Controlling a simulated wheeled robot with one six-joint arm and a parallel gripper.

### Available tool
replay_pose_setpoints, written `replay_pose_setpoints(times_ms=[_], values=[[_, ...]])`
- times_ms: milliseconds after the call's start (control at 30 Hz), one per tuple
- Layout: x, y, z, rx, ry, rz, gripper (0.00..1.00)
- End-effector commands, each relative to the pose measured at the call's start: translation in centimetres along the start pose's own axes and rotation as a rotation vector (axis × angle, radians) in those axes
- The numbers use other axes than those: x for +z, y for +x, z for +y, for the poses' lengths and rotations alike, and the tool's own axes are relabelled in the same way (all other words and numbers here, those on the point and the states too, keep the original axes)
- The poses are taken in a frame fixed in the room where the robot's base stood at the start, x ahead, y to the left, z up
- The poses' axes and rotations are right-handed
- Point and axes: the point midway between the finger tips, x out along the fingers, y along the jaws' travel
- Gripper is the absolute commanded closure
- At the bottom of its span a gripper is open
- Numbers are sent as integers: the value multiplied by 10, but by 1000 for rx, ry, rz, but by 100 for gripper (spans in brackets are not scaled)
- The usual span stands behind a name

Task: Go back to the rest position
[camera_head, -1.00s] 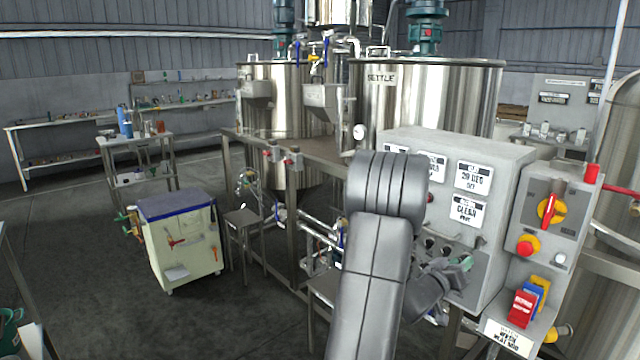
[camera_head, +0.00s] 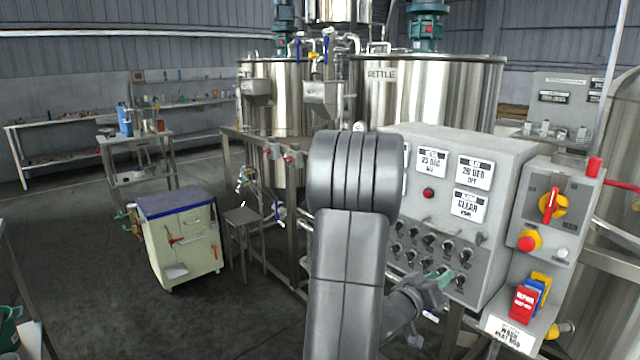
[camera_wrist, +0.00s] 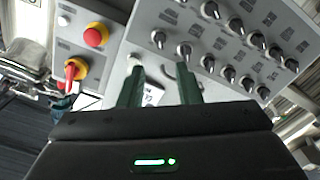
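My gripper (camera_head: 438,280) is at the lower front of the grey control box (camera_head: 516,160), beside its rows of black knobs. In the wrist view my gripper (camera_wrist: 160,78) shows two dark green fingers standing apart with a gap between them. They point at the panel face, with the black knobs (camera_wrist: 210,62) ahead and to the right. A white label (camera_wrist: 152,95) shows between the fingers, and I see nothing clamped there. In the head view my arm hides part of the box's left side.
A switch box with a red-and-yellow rotary switch (camera_head: 552,205) and a red-and-yellow button (camera_head: 528,241) stands at right. Red, blue and yellow tags (camera_head: 524,304) hang below. Steel tanks (camera_head: 440,90) stand behind.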

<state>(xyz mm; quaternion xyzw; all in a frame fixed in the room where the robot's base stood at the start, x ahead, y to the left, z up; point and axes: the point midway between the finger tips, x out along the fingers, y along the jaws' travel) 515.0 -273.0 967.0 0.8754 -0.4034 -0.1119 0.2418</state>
Motion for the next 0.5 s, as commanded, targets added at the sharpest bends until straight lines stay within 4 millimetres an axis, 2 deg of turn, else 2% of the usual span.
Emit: replay_pose_setpoints(times_ms=[133,200,500], values=[[0,-31,-1,-2,0,2,69],[0,-11,1,3,0,-1,69],[-1,50,2,4,1,0,69]])
